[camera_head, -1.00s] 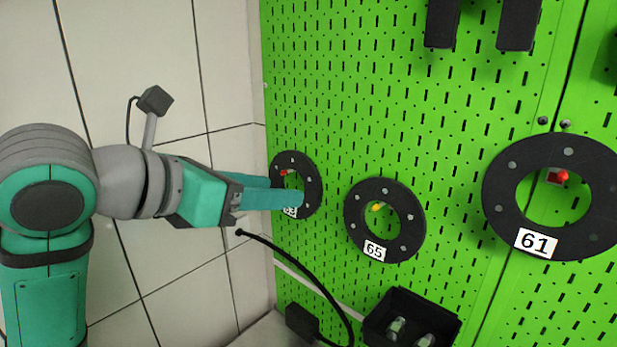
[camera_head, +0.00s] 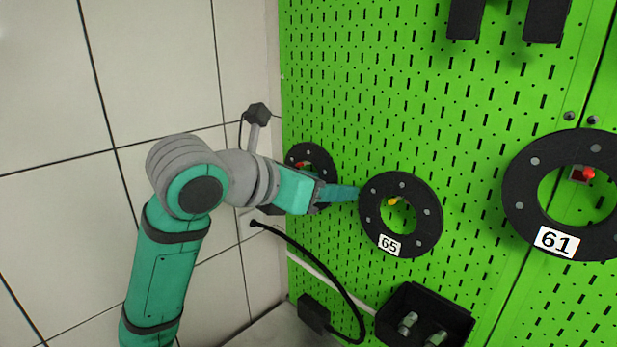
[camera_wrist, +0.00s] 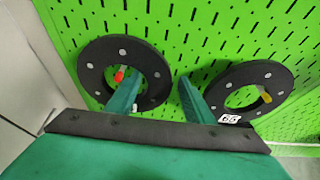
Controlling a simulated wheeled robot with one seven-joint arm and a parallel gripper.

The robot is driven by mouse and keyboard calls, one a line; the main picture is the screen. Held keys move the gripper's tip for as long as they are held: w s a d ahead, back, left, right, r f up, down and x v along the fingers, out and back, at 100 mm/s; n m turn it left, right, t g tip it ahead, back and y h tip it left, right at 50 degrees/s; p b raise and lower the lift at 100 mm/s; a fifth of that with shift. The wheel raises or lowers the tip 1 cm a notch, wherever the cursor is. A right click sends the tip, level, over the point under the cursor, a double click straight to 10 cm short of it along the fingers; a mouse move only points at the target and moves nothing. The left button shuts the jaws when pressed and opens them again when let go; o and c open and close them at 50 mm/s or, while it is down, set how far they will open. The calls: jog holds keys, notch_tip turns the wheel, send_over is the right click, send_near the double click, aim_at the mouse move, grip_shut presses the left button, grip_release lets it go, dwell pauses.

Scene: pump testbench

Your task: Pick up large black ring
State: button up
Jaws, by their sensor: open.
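Three flat black rings hang on the green perforated board. The ring labelled 61 (camera_head: 521,197) looks largest in the head view, around a red-tipped peg. The ring labelled 65 (camera_head: 431,233) hangs in the middle around a yellow-tipped peg; it also shows at right in the wrist view (camera_wrist: 279,80). The left ring (camera_head: 325,160) surrounds a red-tipped peg and is partly hidden by my arm; it shows at left in the wrist view (camera_wrist: 92,75). My gripper (camera_head: 355,193) is open and empty.
A black bin (camera_head: 420,290) with small grey-green parts is fixed low on the board. A black cable (camera_head: 320,266) curves below my gripper to a dark box (camera_head: 313,312). Black brackets (camera_head: 545,20) stick out at the top. A tiled wall (camera_head: 60,90) stands at left.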

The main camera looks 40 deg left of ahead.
jog(key=shift+w, duration=0.15)
jog(key=c, duration=0.8)
jog(key=shift+d, duration=0.1)
grip_shut()
